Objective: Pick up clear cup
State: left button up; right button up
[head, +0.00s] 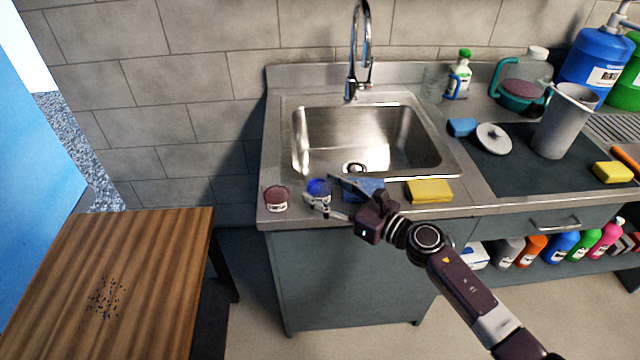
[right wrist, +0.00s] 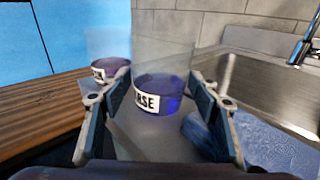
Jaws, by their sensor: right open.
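A second clear cup with dark red contents (head: 276,198) stands just to the left. It also shows behind the left finger in the wrist view (right wrist: 110,68). My left gripper is not in view.
A blue cloth or sponge (head: 366,188) and a yellow sponge (head: 430,191) lie right of the gripper. The steel sink (head: 370,130) is behind. A wooden table (head: 150,260) stands at left. A grey pitcher (head: 562,125) stands on the dark mat at right.

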jog(key=shift+w+a+f, duration=0.1)
jog(key=shift+w+a, duration=0.4)
jog(key=shift+a, duration=0.05)
jog(key=shift+c, duration=0.7)
jog(key=c, duration=0.7)
jog(key=shift+c, duration=0.9)
